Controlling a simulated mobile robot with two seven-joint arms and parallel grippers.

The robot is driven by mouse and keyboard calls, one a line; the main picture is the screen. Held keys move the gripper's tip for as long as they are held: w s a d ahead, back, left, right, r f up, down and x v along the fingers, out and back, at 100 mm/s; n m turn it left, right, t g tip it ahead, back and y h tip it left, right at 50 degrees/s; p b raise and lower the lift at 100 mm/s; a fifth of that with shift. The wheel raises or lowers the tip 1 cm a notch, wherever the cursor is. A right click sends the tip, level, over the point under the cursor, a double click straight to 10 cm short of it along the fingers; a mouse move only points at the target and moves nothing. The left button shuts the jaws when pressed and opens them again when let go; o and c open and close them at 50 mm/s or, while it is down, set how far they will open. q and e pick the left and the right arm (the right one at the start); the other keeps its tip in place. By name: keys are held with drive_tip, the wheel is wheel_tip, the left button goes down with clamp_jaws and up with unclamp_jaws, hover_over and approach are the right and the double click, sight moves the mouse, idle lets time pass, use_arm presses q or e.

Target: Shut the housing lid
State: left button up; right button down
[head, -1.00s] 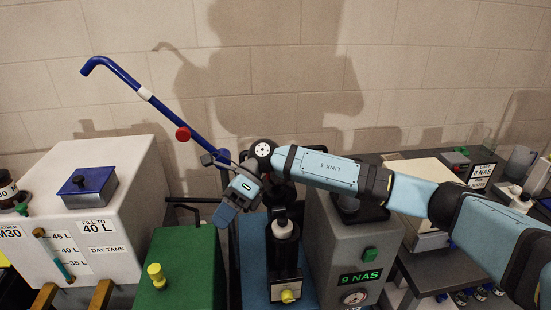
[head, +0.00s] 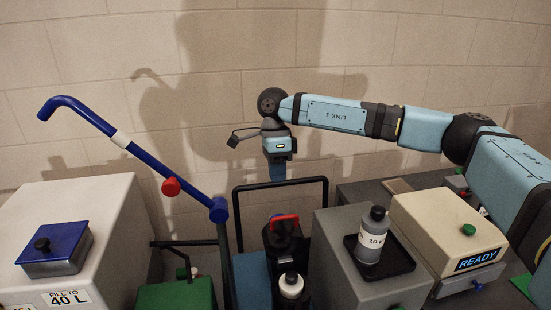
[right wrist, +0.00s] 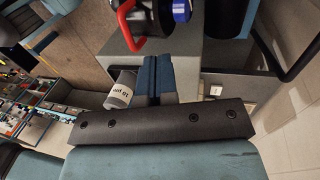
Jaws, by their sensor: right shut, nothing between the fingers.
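A black housing unit (head: 284,243) with a red handle (head: 284,218) on top stands at the centre, in front of a black tubular frame. I take this to be the housing; I cannot tell clearly how far its lid is open. The red handle (right wrist: 127,24) also shows at the top of the right wrist view, beside a blue round part (right wrist: 181,10). My right gripper (head: 277,174) points down above and behind the unit, apart from it. Its blue fingers (right wrist: 157,78) are together and empty in the wrist view. My left gripper is out of view.
A grey bottle (head: 373,236) stands in a black tray on a grey cabinet (head: 338,262), right of the unit. A beige READY box (head: 446,228) is farther right. A blue bent handle bar (head: 90,120) rises at left beside a white tank (head: 105,210). A green box (head: 176,296) sits front left.

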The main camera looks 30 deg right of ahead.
sight(282, 225)
drive_tip(key=x, duration=0.2)
drive_tip(key=p+x, duration=0.1)
drive_tip(key=x, duration=0.1)
drive_tip(key=shift+w, duration=0.25)
drive_tip(key=s, duration=0.1)
drive_tip(key=s+f+p, duration=0.1)
drive_tip(key=s, duration=0.1)
drive_tip(key=shift+s+a+f, duration=0.15)
drive_tip(key=shift+a+f, duration=0.05)
drive_tip(key=shift+a, duration=0.2)
drive_tip(key=shift+s+a+f, duration=0.1)
drive_tip(key=shift+s+f, duration=0.05)
drive_tip(key=shift+s, duration=0.15)
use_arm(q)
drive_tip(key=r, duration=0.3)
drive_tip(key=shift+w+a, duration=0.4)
use_arm(e)
drive_tip(key=shift+f, duration=0.2)
drive_tip(key=shift+s, duration=0.1)
